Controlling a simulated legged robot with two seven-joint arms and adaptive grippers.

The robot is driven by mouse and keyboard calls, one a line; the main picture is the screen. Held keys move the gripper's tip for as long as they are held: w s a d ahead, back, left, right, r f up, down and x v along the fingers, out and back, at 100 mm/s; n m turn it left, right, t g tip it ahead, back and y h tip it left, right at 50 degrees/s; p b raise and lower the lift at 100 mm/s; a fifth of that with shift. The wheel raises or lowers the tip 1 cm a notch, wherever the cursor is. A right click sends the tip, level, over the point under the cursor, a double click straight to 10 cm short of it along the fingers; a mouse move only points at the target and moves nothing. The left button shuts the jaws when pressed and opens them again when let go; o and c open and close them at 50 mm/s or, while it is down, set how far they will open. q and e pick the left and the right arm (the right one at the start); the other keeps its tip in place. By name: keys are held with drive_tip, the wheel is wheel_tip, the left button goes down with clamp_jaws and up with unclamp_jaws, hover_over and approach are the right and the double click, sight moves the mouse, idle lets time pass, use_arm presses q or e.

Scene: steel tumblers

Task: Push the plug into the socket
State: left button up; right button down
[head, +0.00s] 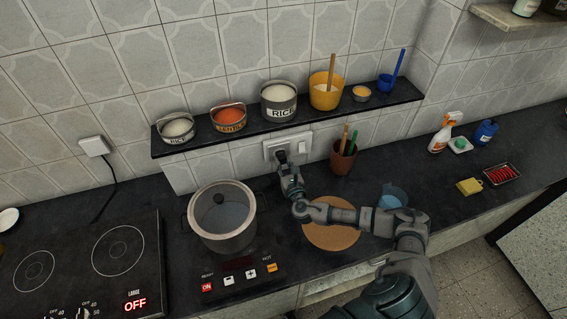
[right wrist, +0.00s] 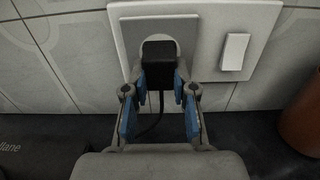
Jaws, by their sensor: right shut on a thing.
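The black plug (right wrist: 158,50) is at the round recess of the square socket (right wrist: 131,36) on the tiled wall, and its cord hangs down behind my fingers. The plug covers most of the recess; I cannot tell how deep it sits. My right gripper (right wrist: 160,86) is shut on the plug, one blue-padded finger on each side. In the head view, my right gripper (head: 286,169) reaches up to the wall, with the dark plug (head: 281,157) just beyond it at the socket (head: 270,148). My left gripper is not in view.
A switch (head: 302,146) is right of the socket. A brown cup (head: 343,163) with utensils stands close by on the right. A pot (head: 222,240) on a cooker stands at the left. A dark shelf (head: 240,133) with several containers runs above. A round board (head: 330,236) lies beneath my arm.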

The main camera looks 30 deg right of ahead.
drive_tip(key=shift+w, duration=0.25)
drive_tip(key=c, duration=0.9)
unclamp_jaws()
drive_tip(key=shift+o, duration=0.2)
drive_tip(key=v, duration=1.1)
drive_tip(key=shift+s, duration=0.4)
drive_tip(key=shift+f, duration=0.1)
